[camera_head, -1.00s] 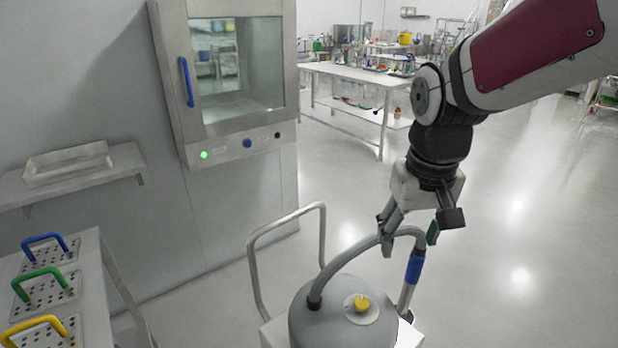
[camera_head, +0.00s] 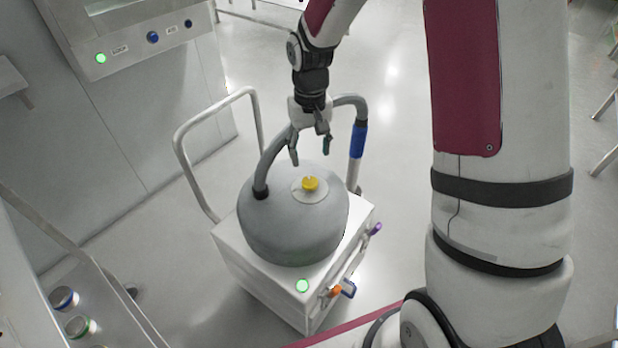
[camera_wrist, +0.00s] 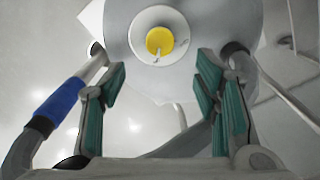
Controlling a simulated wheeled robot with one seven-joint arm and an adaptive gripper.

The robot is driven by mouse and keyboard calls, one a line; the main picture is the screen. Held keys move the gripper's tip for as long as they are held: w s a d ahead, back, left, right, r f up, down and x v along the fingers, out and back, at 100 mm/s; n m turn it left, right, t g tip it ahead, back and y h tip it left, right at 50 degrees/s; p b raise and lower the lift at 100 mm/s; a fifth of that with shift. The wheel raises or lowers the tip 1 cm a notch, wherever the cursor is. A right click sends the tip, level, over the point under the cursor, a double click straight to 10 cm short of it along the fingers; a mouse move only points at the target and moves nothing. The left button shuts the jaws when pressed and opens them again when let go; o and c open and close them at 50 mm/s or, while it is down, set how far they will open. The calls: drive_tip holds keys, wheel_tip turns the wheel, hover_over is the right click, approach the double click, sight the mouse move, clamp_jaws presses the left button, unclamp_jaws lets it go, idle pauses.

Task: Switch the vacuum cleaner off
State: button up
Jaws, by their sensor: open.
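The vacuum cleaner (camera_head: 290,225) is a grey dome on a white cart with a push handle. A yellow knob (camera_head: 310,184) sits on a pale round plate on top of the dome. In the wrist view the knob (camera_wrist: 159,41) lies beyond the fingertips, about midway between them. A green light (camera_head: 302,286) glows on the cart's top corner. My gripper (camera_head: 310,156) is open and empty, above and just behind the knob, apart from it. Its teal-padded fingers (camera_wrist: 164,82) show in the wrist view.
A grey hose (camera_head: 272,160) with a blue cuff (camera_head: 357,141) arches close behind my gripper. The cart's handle (camera_head: 190,140) stands at left. A cabinet panel (camera_head: 150,40) with a green light is at upper left. Open floor lies behind the cart.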

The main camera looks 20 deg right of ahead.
sight(310, 181)
wheel_tip(310, 181, down, 10)
drive_tip(key=shift+f+b, duration=0.1)
drive_tip(key=shift+b, duration=0.85)
drive_tip(key=c, duration=1.1)
drive_tip(key=shift+c, duration=0.2)
